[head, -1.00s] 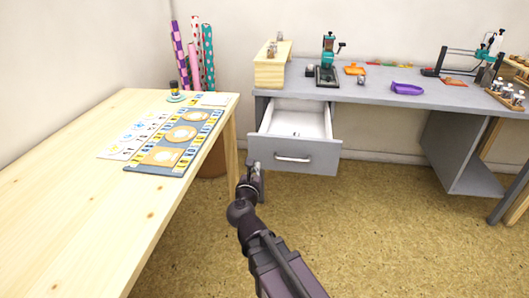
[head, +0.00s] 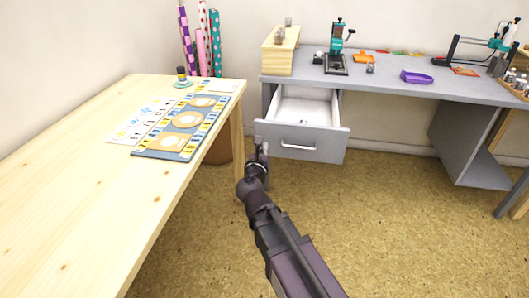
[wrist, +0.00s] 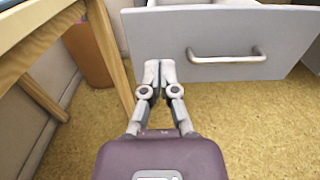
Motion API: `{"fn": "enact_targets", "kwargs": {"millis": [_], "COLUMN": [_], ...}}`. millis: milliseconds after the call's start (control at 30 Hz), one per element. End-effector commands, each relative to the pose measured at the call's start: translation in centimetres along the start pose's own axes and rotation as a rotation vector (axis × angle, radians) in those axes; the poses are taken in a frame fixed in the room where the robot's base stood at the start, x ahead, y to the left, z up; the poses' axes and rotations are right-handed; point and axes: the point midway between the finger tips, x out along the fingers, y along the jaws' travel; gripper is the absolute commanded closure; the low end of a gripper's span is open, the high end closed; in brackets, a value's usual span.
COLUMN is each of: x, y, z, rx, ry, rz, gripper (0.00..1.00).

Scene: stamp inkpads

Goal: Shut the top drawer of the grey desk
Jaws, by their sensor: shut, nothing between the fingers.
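The grey desk (head: 400,92) stands against the back wall. The drawer has a silver bar handle (head: 298,148), which also shows in the wrist view (wrist: 226,56). My gripper (head: 262,148) is shut and empty, at the left end of the drawer front. In the wrist view my fingertips (wrist: 160,68) are together, low near the front's left edge and left of the handle. I cannot tell whether they touch the front.
A wooden table (head: 90,150) with a blue mat and stamp cards fills the left; its leg (wrist: 112,60) stands close left of my gripper. A brown bin (wrist: 90,55) is behind that leg. Stamp tools and a purple tray (head: 416,77) sit on the desktop. The floor in front is clear.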

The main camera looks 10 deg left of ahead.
Motion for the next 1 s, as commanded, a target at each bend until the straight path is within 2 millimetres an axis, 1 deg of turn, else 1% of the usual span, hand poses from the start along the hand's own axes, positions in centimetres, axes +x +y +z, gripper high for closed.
{"fn": "enact_targets", "kwargs": {"millis": [33,300,500,600,800,1000], "x": [1.0,5.2,8.0,9.1,10.3,10.5], "y": [0.1,0.1,0.1,0.0,0.0,-0.1], "z": [0.0,0.0,0.0,0.0,0.0,0.0], "rx": [0.000,0.000,0.000,0.000,0.000,0.000], "ry": [0.000,0.000,0.000,0.000,0.000,0.000], "rz": [-0.002,-0.002,-0.002,-0.001,-0.001,-0.001], "gripper": [1.00,1.00,1.00,1.00,1.00,1.00]}}
